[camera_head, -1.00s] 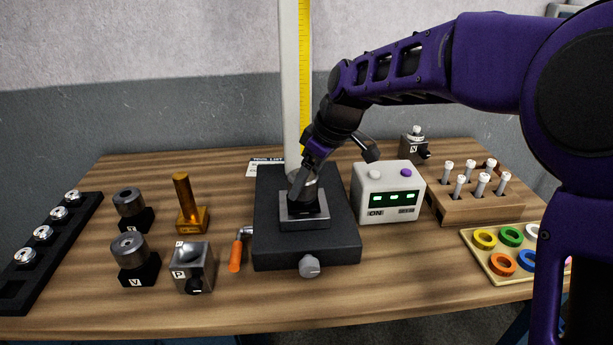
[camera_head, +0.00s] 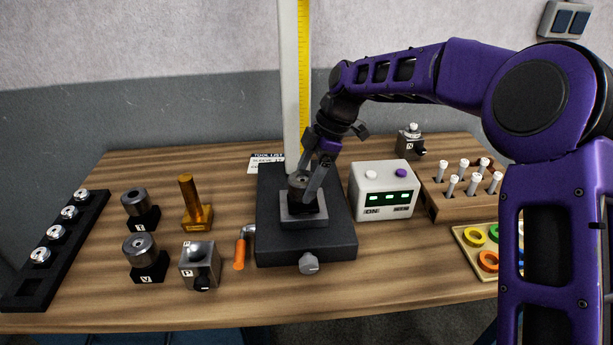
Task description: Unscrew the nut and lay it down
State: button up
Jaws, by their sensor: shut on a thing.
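The nut (camera_head: 299,180) shows as a grey, round-topped piece on a dark round holder (camera_head: 303,204) in the middle of the fixture. My gripper (camera_head: 300,187) comes down from above and is shut on the nut, one finger on its left and one on its right. The fingers hide part of the nut's side. The nut appears still at the holder; whether it is threaded on or lifted slightly I cannot tell.
The black fixture base (camera_head: 279,246) has a tall post (camera_head: 290,80) behind. A white display box (camera_head: 384,190) stands close on the right. An orange-handled tool (camera_head: 240,252), a brass piece (camera_head: 193,211) and dark blocks stand left. Bare wood (camera_head: 400,270) lies front right.

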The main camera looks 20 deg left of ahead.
jog(key=shift+o, duration=0.3)
jog(key=n, duration=0.2)
jog(key=s+n+g+h, duration=0.1)
jog(key=n, duration=0.1)
jog(key=n+h, duration=0.1)
jog(key=n, duration=0.1)
jog(key=shift+s+a+f+n+g, duration=0.3)
jog(key=shift+a+n+g, duration=0.05)
jog(key=shift+n+g, duration=0.05)
jog(key=shift+d+n+h, duration=0.15)
jog(key=shift+n+h, duration=0.15)
jog(key=shift+w, duration=0.1)
jog(key=n+h, duration=0.1)
jog(key=n, duration=0.2)
jog(key=shift+d+n+h, duration=0.1)
jog(key=shift+n+h, duration=0.2)
jog(key=shift+n, duration=0.1)
jog(key=shift+w+d+n, duration=0.1)
jog(key=shift+n, duration=0.3)
jog(key=shift+n+h, duration=0.6)
jog(key=shift+n, duration=0.5)
